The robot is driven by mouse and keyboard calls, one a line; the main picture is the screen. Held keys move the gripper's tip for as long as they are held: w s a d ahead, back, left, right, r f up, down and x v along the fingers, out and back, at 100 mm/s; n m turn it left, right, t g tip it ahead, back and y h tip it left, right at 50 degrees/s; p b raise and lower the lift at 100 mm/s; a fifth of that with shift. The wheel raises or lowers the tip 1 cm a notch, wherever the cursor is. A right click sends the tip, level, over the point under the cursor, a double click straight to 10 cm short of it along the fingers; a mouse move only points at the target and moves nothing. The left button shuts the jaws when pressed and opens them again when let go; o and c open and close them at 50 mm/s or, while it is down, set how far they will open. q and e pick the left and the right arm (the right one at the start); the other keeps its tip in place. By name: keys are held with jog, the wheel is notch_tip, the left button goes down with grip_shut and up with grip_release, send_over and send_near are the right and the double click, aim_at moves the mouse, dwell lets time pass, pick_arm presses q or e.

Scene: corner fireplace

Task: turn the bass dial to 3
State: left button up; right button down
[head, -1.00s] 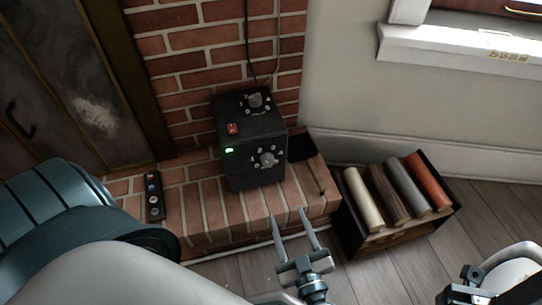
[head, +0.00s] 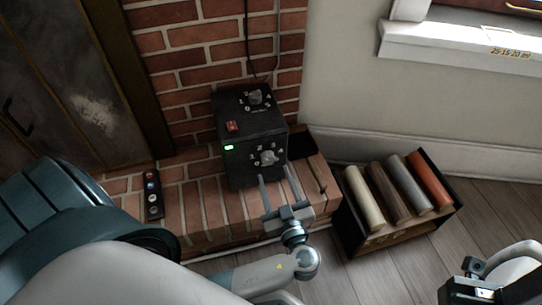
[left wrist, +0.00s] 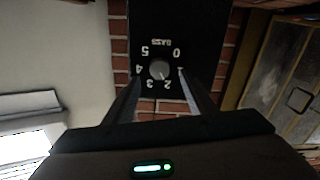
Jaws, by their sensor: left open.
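The bass dial (head: 268,157) is a grey round knob on the front face of a black box (head: 240,172). In the left wrist view the dial (left wrist: 159,69) appears upside down, with the word BASS and numbers 0 to 5 around it. I cannot clearly tell which number it points to. My left gripper (head: 276,172) is open and empty, just in front of the box's lower front. In the left wrist view its fingers reach toward either side of the knob, without visible contact. My right gripper's fingers are not visible.
The box stands on a brick hearth (head: 205,205). A dark strip with buttons (head: 153,195) lies left; a crate (head: 347,228) of rolls stands right.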

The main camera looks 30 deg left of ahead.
aim_at(269, 161)
pick_arm(q)
jog(key=shift+x, duration=2.35)
jog(key=shift+c, duration=0.3)
jog(key=c, duration=1)
